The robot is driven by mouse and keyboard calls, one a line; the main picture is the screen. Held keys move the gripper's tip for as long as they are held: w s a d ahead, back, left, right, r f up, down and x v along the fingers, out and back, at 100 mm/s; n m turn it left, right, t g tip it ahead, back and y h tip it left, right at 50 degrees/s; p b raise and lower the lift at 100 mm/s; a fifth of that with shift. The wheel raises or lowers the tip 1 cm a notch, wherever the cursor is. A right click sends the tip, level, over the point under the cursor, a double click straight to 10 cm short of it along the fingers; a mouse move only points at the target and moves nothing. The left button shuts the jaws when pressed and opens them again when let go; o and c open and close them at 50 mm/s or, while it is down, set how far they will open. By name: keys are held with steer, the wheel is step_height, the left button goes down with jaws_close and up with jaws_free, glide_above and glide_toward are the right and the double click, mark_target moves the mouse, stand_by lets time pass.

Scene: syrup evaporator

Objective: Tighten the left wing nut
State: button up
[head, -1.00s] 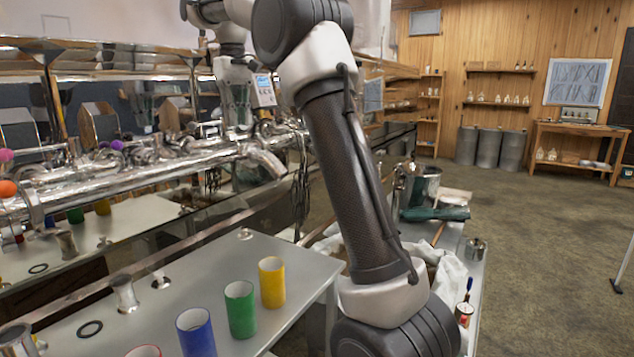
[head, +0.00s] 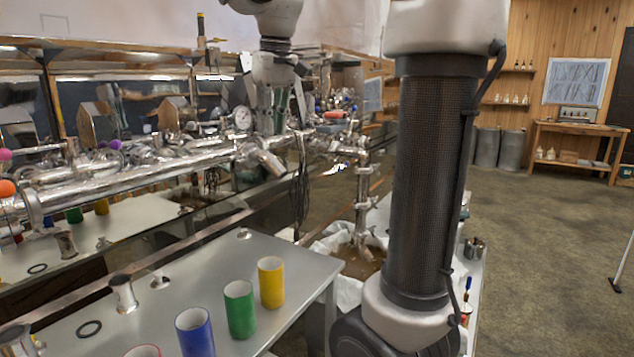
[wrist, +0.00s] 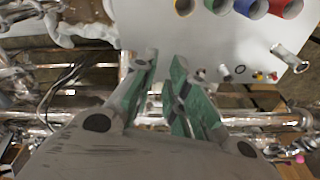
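My gripper (head: 274,128) points down over the steel pipework, near the right end of the long horizontal pipe (head: 130,180). In the wrist view, the two green-padded fingers of my gripper (wrist: 165,62) stand apart with a gap between them, and nothing is seen held. Steel pipes (wrist: 265,118) pass behind and below the fingers. I cannot make out the left wing nut in either view; it may be too small or hidden among the fittings. A bent pipe end (head: 266,160) is just below the gripper in the head view.
A grey table (head: 210,270) in front carries blue (head: 195,333), green (head: 240,310) and yellow (head: 271,283) cups and loose fittings. A gauge (head: 242,118) stands left of the gripper. A vertical pipe with valves (head: 362,195) stands to the right. The floor at right is open.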

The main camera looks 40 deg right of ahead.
steer(key=s+f+t, duration=0.1)
steer(key=s+f, duration=0.4)
steer(key=s, duration=0.2)
steer(key=s+d+f, duration=0.1)
steer(key=s+f, duration=0.4)
steer(key=s, duration=0.2)
steer(key=shift+s+d+f+m+t, duration=0.2)
steer(key=shift+s+m+t, duration=0.1)
steer(key=shift+t, duration=0.1)
